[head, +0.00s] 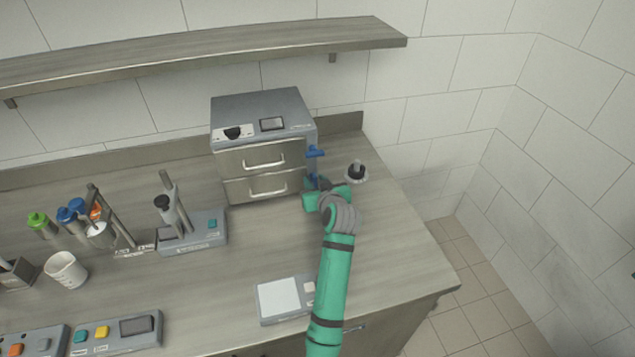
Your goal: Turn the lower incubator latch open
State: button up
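The incubator (258,105) is a grey box with two drawers, standing on the counter against the back wall. Its upper drawer (255,158) and lower drawer (246,188) both look closed. The blue upper latch (315,152) sticks out at the right of the upper drawer. The blue lower latch (312,180) shows only in part beside the lower drawer. My green gripper (311,191) is right at the lower latch and hides much of it. Its fingers are too small and covered to tell whether they are open, or touching the latch.
A round black-topped item (356,172) stands just right of my wrist. A flat scale-like device (284,300) lies at the counter's front, left of my forearm. Left are a small stand device (192,232), a white cup (66,270) and button panels (118,332). A shelf (200,50) hangs above.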

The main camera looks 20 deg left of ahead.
jog(key=shift+d, duration=0.1)
grip_shut()
jog(key=shift+w+d, duration=0.1)
jog(key=shift+w+d+m+y, duration=0.1)
jog(key=shift+m+y, duration=0.3)
jog(key=shift+m, duration=0.1)
grip_release()
